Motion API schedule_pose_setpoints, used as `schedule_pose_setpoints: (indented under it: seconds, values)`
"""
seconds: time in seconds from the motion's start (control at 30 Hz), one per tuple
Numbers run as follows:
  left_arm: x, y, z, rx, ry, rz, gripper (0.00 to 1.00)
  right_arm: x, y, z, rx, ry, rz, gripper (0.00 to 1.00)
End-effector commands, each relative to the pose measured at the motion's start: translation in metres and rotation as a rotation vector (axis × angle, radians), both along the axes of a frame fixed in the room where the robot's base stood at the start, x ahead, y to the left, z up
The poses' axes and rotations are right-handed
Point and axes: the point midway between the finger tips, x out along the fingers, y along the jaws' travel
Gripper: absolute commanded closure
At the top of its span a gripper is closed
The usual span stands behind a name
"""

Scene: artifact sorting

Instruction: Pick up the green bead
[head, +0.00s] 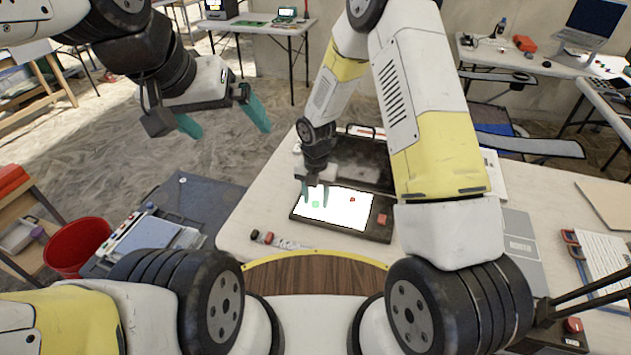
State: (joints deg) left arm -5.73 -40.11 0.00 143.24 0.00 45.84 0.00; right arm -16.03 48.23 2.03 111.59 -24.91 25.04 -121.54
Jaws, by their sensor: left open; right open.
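The green bead (315,204) is a small green spot on a bright white panel (346,217) set in a dark open case on the table. My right gripper (315,203) is over the left part of this panel, pointing down, with its teal fingers apart on either side of the bead. I cannot tell how high the fingertips are above the panel. My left gripper (228,128) is open and empty, held up over the floor to the left of the table.
A small red piece (352,199) lies on the panel to the right of the bead. A red block (382,219) sits on the case's dark rim. The case's raised lid (368,158) stands behind. A red bucket (78,246) stands left.

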Motion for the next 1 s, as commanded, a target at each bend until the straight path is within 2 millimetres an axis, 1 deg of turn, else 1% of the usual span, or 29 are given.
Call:
schedule_pose_setpoints:
  seconds: [0.1, 0.13, 0.33, 0.37, 0.77, 0.87, 1.0]
  values:
    - [0.0, 0.0, 0.0, 0.0, 0.0, 0.0, 0.0, 0.0, 0.0, 0.0, 0.0, 0.0, 0.0, 0.57]
    - [0.0, 0.0, 0.0, 0.0, 0.0, 0.0, 0.0, 0.0, 0.0, 0.0, 0.0, 0.0, 0.0, 0.59]
    - [0.0, 0.0, 0.0, 0.0, 0.0, 0.0, 0.0, 0.0, 0.0, 0.001, 0.0, 0.0, 0.0, 0.98]
    - [0.0, 0.0, 0.0, 0.0, 0.0, 0.0, 0.0, 0.0, 0.0, 0.001, 0.0, 0.0, 0.0, 1.0]
    - [0.0, 0.0, 0.0, 0.0, 0.0, 0.0, 0.0, 0.0, 0.0, 0.003, 0.0, -0.001, -0.001, 1.0]
    - [0.0, 0.0, 0.0, 0.0, 0.0, 0.0, 0.0, 0.001, 0.0, 0.01, 0.001, -0.001, -0.001, 1.0]
    - [0.0, 0.0, 0.0, 0.0, 0.0, 0.0, 0.0, 0.001, 0.0, 0.025, 0.001, -0.003, -0.002, 1.0]
